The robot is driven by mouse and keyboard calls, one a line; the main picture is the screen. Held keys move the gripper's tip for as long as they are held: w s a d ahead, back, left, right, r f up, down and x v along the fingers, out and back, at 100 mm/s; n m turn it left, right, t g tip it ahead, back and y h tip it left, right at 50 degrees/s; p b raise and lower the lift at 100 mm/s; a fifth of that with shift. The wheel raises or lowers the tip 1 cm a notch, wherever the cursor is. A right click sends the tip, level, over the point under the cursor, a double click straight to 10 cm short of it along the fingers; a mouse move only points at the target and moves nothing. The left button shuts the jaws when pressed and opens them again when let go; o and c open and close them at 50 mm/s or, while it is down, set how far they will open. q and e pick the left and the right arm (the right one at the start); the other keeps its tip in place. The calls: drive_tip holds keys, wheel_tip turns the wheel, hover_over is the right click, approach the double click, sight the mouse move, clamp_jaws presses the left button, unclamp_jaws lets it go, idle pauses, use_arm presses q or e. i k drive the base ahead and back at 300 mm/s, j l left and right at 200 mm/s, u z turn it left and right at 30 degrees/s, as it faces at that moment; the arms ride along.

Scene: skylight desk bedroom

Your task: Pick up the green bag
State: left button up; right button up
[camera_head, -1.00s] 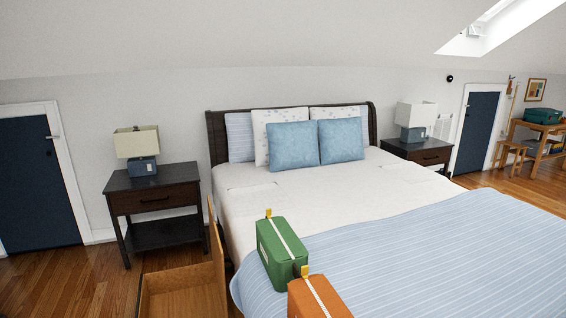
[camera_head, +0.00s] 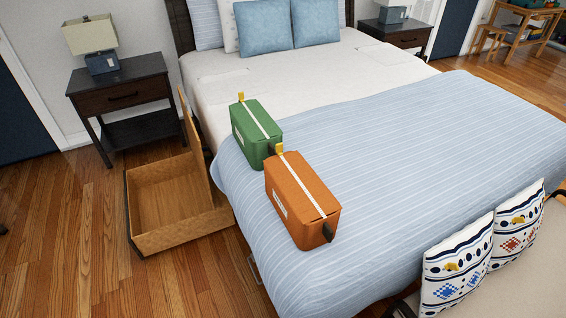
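The green bag (camera_head: 256,131) is a boxy zip bag with a white stripe on top and a yellow tab at its far end. It stands upright on the left side of the bed (camera_head: 390,150), on the blue striped blanket near the bed's edge. An orange bag (camera_head: 301,199) of the same kind stands just in front of it, close to or touching its near end. The lower near end of the green bag is partly hidden by the orange one. Neither of my grippers shows in the head view.
An open wooden drawer (camera_head: 135,215) stands out from the bed's left side, beside the bags. A nightstand (camera_head: 119,89) with a lamp (camera_head: 92,38) is at the back left. Patterned cushions (camera_head: 457,267) are at the lower right. Wood floor (camera_head: 70,240) is clear at left.

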sight(257, 136)
drive_tip(key=j+z, duration=0.45)
drive_tip(key=j, duration=0.2)
drive_tip(key=j+z, duration=0.45)
drive_tip(key=j, duration=0.15)
drive_tip(key=k+j, duration=0.1)
drive_tip(key=j, duration=0.65)
drive_tip(key=k+j+z, duration=0.1)
drive_tip(key=j, duration=0.25)
drive_tip(key=k+j, duration=0.15)
drive_tip(key=j, duration=0.2)
